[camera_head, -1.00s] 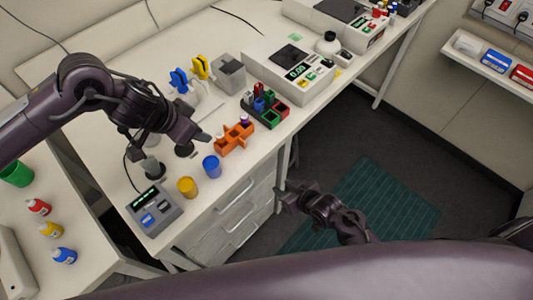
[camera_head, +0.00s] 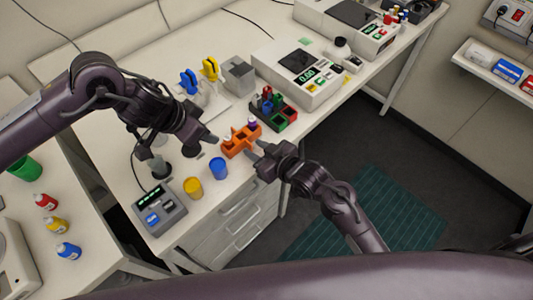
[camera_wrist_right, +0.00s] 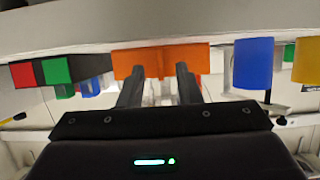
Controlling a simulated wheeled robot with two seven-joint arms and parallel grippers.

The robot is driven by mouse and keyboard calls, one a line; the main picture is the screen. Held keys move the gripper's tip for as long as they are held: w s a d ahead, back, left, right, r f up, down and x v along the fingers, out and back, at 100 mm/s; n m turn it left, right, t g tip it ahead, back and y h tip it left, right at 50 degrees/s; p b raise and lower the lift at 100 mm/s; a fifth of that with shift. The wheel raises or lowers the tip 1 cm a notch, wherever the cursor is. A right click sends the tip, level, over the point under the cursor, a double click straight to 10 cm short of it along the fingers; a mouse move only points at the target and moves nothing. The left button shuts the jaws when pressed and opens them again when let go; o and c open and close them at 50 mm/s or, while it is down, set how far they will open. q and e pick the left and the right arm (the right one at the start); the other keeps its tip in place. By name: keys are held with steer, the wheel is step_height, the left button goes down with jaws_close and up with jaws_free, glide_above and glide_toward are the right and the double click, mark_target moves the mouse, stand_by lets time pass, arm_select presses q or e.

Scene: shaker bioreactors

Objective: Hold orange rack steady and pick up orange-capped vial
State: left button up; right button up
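The orange rack (camera_head: 238,146) stands on the bench near its front edge. One vial (camera_head: 252,123) with a purple-looking cap stands at its far end. A small pale vial (camera_head: 227,140) shows at its left end; its cap colour is too small to tell. My left gripper (camera_head: 211,139) is just left of the rack, its finger gap unclear. My right gripper (camera_head: 254,157) is at the rack's front right side. In the right wrist view, the right gripper's fingers (camera_wrist_right: 159,72) are apart with nothing between them, and the orange rack (camera_wrist_right: 160,55) lies straight ahead.
A blue cup (camera_head: 219,168) and a yellow cup (camera_head: 193,188) stand in front of the rack. A multicoloured rack (camera_head: 284,118) stands behind it to the right. A small grey device (camera_head: 160,210) with a display is at the bench's left front. A balance (camera_head: 300,72) stands further back.

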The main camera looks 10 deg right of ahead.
steer(key=shift+w+a+f, duration=0.25)
steer(key=shift+w+a, duration=0.15)
steer(key=shift+w, duration=0.1)
jaws_close()
